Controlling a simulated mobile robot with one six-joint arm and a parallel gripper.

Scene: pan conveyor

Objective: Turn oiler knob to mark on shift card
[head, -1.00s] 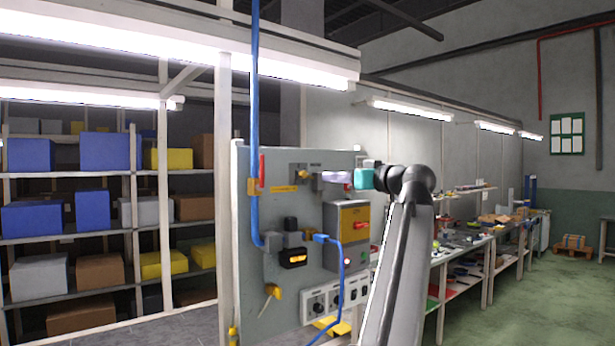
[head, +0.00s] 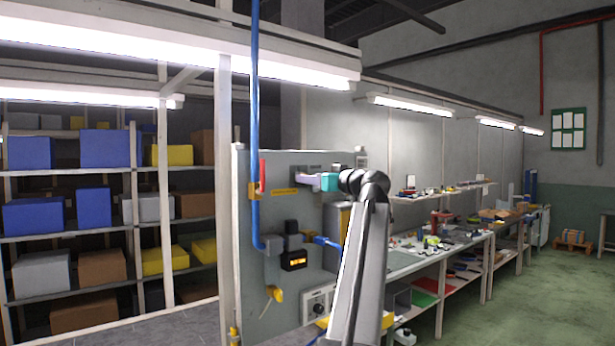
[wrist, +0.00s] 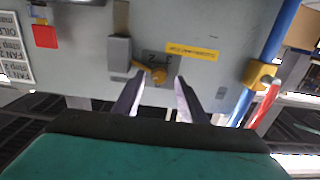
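A small orange-yellow knob (wrist: 157,74) sits on the grey panel in the wrist view, with dark letter marks around it that I cannot read surely. My gripper (wrist: 157,92) is open and empty, its two pale fingers pointing at the panel either side of the knob, with the knob just beyond the tips. In the head view my gripper (head: 305,178) is close to the upper part of the panel (head: 262,215) and hides the knob. A white printed card (wrist: 12,48), perhaps the shift card, is at the left edge of the wrist view; its setting is not readable.
A grey block (wrist: 119,54) stands right beside the knob, and a red square part (wrist: 45,37) is further left. A blue pipe (head: 255,120) with a yellow fitting and red lever (wrist: 265,108) runs along the panel's edge. A workbench (head: 415,262) stands at the right.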

